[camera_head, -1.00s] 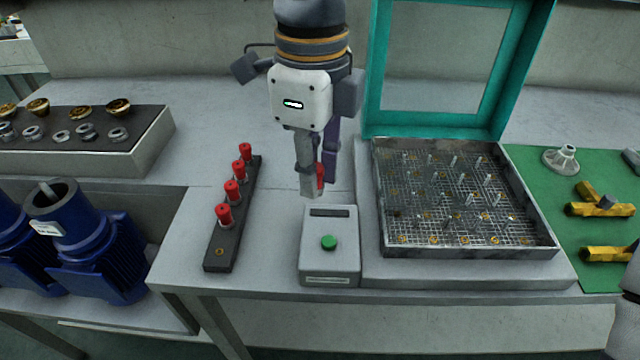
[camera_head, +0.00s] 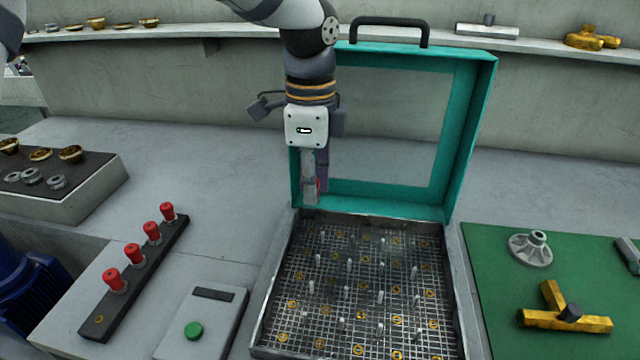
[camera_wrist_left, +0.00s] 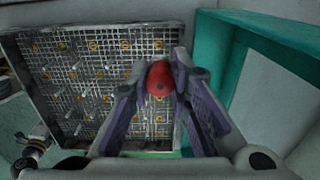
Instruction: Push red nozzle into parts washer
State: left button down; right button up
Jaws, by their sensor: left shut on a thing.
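My left gripper (camera_head: 313,190) is shut on a red nozzle (camera_head: 318,186), which is mostly hidden behind a finger in the head view. In the left wrist view the nozzle (camera_wrist_left: 160,80) shows as a red rounded end between the fingertips (camera_wrist_left: 166,88). The gripper hangs above the back left corner of the parts washer (camera_head: 262,300). The washer's teal-framed lid (camera_head: 470,130) stands open behind the basket. The basket's mesh floor (camera_head: 350,290) carries several upright pins and brass-coloured rings. My right gripper is not in view.
A dark rack (camera_head: 128,285) at left holds several red nozzles, with one empty spot at its near end. A control box (camera_head: 205,320) with a green button stands beside the washer. A green mat (camera_head: 500,290) with a flange and yellow fittings lies right.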

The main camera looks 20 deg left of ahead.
aim_at(311, 230)
pick_arm(q)
notch_tip(311, 230, down, 3)
jog(key=shift+s+a+f, duration=0.1)
jog(key=shift+s+a, duration=0.05)
jog(key=shift+f, duration=1.55)
jog(key=shift+f, duration=0.25)
jog(key=c, duration=1.4)
grip_release()
jog(key=shift+c, duration=0.2)
jog(key=shift+r, duration=3)
